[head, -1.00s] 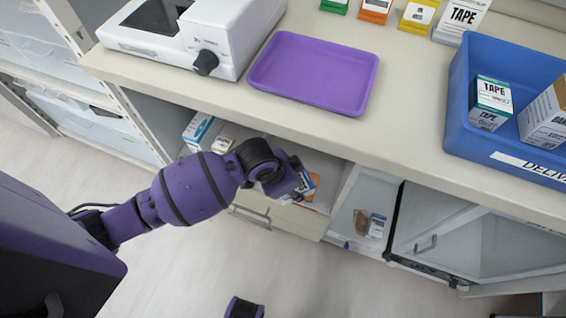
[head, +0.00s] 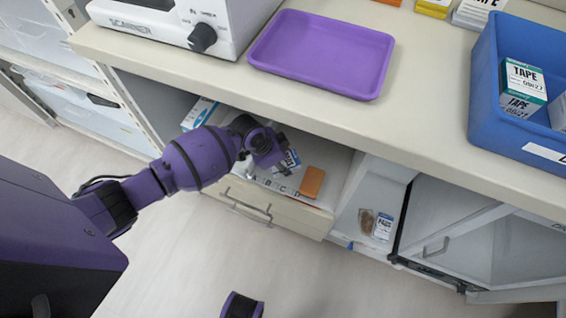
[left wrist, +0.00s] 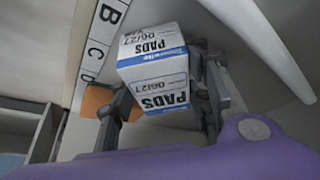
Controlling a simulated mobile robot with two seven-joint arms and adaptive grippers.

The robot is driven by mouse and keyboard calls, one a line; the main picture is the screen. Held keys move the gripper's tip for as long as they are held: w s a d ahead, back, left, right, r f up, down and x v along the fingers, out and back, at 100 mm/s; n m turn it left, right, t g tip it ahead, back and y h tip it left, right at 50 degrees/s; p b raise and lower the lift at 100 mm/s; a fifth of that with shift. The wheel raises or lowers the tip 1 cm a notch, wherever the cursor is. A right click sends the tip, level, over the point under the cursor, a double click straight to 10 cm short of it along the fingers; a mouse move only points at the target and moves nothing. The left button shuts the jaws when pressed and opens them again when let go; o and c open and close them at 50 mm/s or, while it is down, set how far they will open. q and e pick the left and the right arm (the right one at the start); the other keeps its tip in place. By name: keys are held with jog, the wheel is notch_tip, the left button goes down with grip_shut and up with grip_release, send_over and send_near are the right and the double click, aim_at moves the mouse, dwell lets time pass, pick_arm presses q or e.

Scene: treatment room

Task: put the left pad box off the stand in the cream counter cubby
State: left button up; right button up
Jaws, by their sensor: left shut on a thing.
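My left gripper (head: 268,150) reaches under the counter top into the cream counter cubby (head: 326,158). It is shut on a white and blue pad box (head: 289,161). In the left wrist view the pad box (left wrist: 153,76), marked PADS 06/27, sits between the two fingers of the left gripper (left wrist: 160,98), tilted in the picture. A strip with letters (left wrist: 98,42) runs along the cubby's front edge. I cannot tell whether the box touches the cubby floor. My right gripper and the stand are not in view.
An orange-brown box (head: 312,181) lies in the cubby right of the gripper. A blue and white box (head: 197,114) stands at its left. Above are a purple tray (head: 322,52), a scanner (head: 180,22) and a blue bin (head: 486,100). A drawer (head: 240,205) is below.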

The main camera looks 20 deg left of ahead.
pick_arm(q)
jog(key=shift+f, duration=0.25)
jog(key=o, duration=1.2)
jog(key=shift+f, duration=0.1)
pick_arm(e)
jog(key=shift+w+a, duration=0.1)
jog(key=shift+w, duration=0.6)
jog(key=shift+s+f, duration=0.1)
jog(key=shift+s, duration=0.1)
